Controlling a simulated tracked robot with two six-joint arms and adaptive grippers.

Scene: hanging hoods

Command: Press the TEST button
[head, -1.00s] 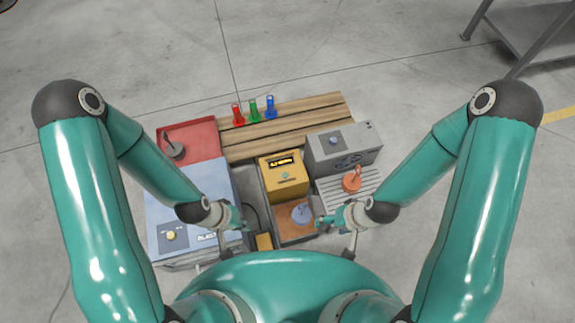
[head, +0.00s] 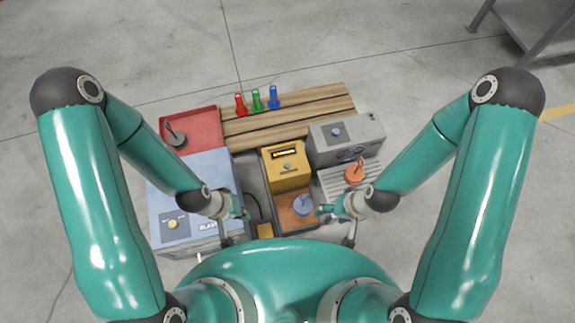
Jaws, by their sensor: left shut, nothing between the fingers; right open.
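A yellow box (head: 287,165) stands in the middle of the work area. It has a lit display (head: 285,153) and a small round greenish button (head: 287,167) on its face. No TEST lettering is readable at this size. My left gripper (head: 243,213) is shut and empty, low beside the blue cabinet's right side, left of and nearer to me than the yellow box. My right gripper (head: 323,212) is open, just right of a blue-grey hooked weight (head: 303,206) on the brown tray. I cannot tell whether it touches the weight.
A grey box (head: 359,136) and an orange hooked weight (head: 355,174) are at right. Red, green and blue pieces (head: 257,100) stand on wooden slats (head: 310,106).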

